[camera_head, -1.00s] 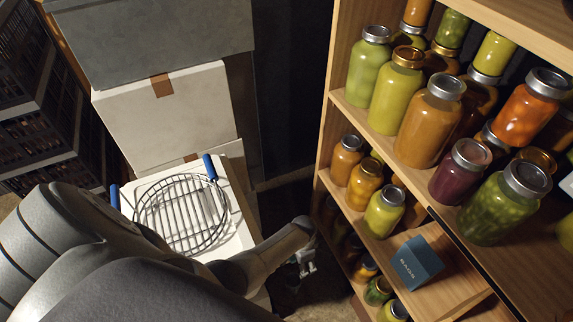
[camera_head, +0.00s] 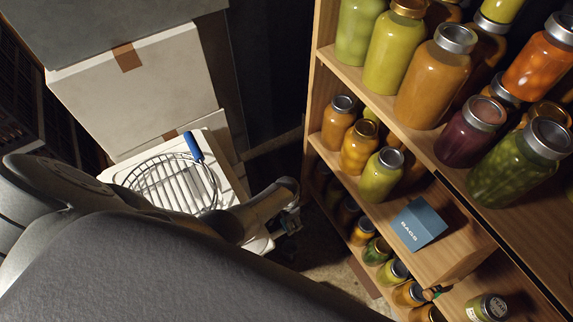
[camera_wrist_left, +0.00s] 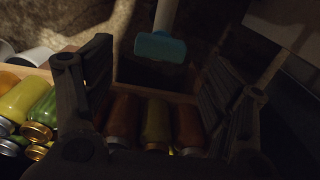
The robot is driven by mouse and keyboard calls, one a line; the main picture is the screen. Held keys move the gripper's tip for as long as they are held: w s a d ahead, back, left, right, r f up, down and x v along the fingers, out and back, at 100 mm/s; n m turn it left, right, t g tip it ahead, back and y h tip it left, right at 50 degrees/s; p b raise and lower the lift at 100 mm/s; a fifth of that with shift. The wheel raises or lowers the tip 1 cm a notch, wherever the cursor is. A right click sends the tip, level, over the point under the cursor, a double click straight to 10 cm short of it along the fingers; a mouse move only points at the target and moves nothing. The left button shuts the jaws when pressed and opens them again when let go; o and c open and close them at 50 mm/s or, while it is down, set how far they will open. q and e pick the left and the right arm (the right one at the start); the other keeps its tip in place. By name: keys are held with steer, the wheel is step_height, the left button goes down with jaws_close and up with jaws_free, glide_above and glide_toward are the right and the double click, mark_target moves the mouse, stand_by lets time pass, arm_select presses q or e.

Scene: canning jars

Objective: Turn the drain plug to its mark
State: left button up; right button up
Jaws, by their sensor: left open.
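In the left wrist view, a teal, block-shaped piece (camera_wrist_left: 160,47) on a pale stem shows beyond and between my fingers, apart from them. It may be the drain plug, but I cannot tell for sure, and no mark is readable on it. My left gripper (camera_head: 290,218) is low between the white canner stand and the shelf in the head view, small and partly in shadow. In the wrist view its two dark fingers (camera_wrist_left: 158,75) are spread wide with nothing held between them. My right gripper is not in view.
A wooden shelf (camera_head: 326,58) full of jars stands close on the right, with a blue box (camera_head: 419,224) on it. A wire rack (camera_head: 175,184) with a blue handle (camera_head: 193,146) lies on a white surface at left. Pale boxes (camera_head: 140,93) stand behind. Dark floor shows between.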

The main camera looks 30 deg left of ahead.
arm_select(q)
step_height(320, 180, down, 5)
steer(key=b, duration=0.3)
steer(key=shift+f, duration=0.35)
steer(key=c, duration=1)
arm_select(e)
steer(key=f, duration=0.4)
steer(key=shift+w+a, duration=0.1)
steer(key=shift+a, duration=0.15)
